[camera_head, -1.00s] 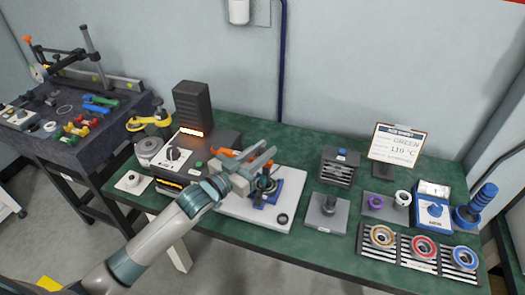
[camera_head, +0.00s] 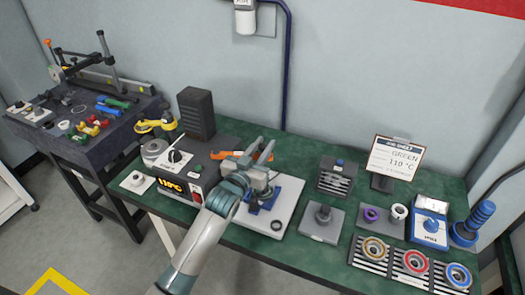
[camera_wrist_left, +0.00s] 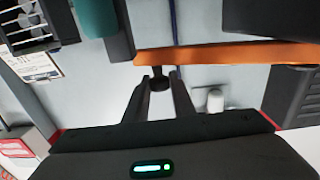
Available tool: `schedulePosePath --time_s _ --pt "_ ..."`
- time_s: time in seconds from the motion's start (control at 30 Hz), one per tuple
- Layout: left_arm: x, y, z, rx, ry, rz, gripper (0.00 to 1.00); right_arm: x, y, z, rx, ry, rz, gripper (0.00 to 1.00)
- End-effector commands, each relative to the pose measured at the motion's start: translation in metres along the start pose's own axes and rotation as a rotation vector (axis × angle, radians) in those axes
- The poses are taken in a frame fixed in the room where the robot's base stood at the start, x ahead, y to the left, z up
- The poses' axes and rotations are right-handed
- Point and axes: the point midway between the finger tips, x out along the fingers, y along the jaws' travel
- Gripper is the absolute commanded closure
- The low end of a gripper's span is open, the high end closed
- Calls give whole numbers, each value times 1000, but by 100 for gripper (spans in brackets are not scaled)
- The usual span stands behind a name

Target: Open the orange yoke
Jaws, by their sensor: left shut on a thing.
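The orange yoke (camera_head: 228,155) is a long bar above the blue fixture (camera_head: 263,197) on the white base plate. The gripper hides part of it in the head view. In the left wrist view its orange bar (camera_wrist_left: 230,54) runs across the top, just beyond the fingertips. My left gripper (camera_head: 262,150) is at the yoke. In the wrist view its fingers (camera_wrist_left: 158,80) are shut on a small dark knob (camera_wrist_left: 158,76) just below the bar. Whether the yoke is open or closed I cannot tell. My right gripper is not in view.
A dark control box (camera_head: 172,178) showing 110 °C and a dark tower (camera_head: 196,113) stand left of the fixture. To the right are a grey post block (camera_head: 323,222), a ring rack (camera_head: 410,262) and a sign (camera_head: 395,157) reading GREEN 110 °C.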

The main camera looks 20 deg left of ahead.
Motion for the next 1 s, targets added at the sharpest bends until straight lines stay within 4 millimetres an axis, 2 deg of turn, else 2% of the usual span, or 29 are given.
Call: schedulePosePath --time_s 0.13,0.27,0.53,0.97,1.0 --pt "11 -3 0 -9 2 -74 100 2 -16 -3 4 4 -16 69" --pt "17 -7 0 -6 2 -125 100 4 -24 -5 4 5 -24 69" --pt "25 -13 -1 -3 3 -185 100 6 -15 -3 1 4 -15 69" --pt "26 -13 -1 0 3 -193 100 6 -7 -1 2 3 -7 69" --pt "26 -13 -1 0 3 -193 75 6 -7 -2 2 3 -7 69"
